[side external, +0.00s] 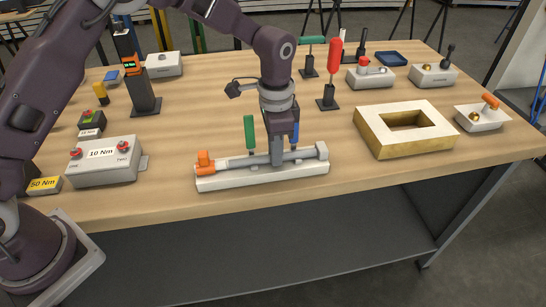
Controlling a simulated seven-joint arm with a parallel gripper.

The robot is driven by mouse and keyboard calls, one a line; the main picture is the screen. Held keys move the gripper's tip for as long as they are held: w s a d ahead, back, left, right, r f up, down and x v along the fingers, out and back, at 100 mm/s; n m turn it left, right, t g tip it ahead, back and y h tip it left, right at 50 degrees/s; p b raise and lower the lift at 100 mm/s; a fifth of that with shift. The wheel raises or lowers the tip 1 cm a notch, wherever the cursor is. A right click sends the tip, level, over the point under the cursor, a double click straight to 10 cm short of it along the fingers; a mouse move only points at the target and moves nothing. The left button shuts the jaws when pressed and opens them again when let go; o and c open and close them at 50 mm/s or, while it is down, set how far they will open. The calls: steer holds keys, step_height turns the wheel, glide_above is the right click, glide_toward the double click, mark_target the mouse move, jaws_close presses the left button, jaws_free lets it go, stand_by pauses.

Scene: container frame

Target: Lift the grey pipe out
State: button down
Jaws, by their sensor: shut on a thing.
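The grey pipe (302,153) lies level along a long pale base (262,176) near the table's front edge. An orange fitting (205,162) sits at the base's left end. A green handle (249,133) stands upright behind the pipe, left of my gripper, and a small blue part (294,136) shows to the right of my gripper. My gripper (277,160) points straight down and is shut on the pipe near its middle. The fingertips partly hide the pipe there. I cannot tell whether the pipe touches the base.
A pale block with a rectangular opening (375,122) stands to the right. A grey box labelled 10 Nm (103,167) stands to the left. A red-handled tool on a stand (333,62) and a tall dark device (130,66) stand behind. Bare tabletop lies between the base and the block.

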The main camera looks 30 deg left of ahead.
step_height(320, 180, up, 13)
steer(key=shift+r, duration=0.15)
stand_by(0.5)
